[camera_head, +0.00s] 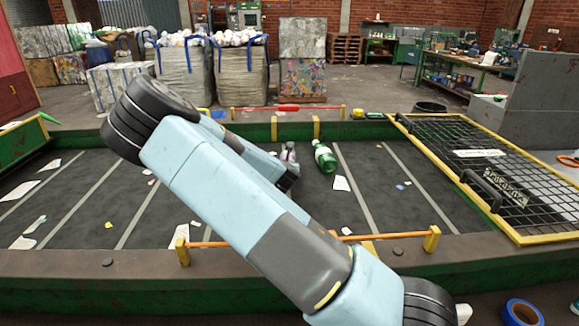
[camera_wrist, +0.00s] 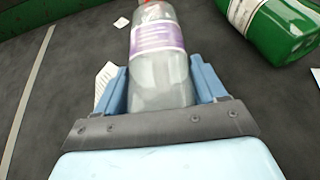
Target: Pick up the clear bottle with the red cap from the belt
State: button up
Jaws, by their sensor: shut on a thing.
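The clear bottle (camera_wrist: 160,60) has a purple and white label and a bit of red at its top edge in the wrist view. My gripper (camera_wrist: 160,85) has one blue finger on each side of the bottle's lower body and is shut on it. In the head view the bottle (camera_head: 291,155) shows only in part, beside my gripper (camera_head: 287,175); my arm hides much of that area. The bottle is over the dark belt (camera_head: 300,222); I cannot tell whether it touches the belt.
A green bottle (camera_head: 325,157) with a white label lies close to the right of the clear bottle; it also shows in the wrist view (camera_wrist: 270,25). Paper scraps (camera_head: 341,183) lie on the belt. A yellow-framed mesh guard (camera_head: 470,180) covers the right end. An orange bar (camera_head: 320,239) runs along the near edge.

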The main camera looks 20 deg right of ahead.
jog(key=shift+c, duration=1)
jog(key=shift+r, duration=0.15)
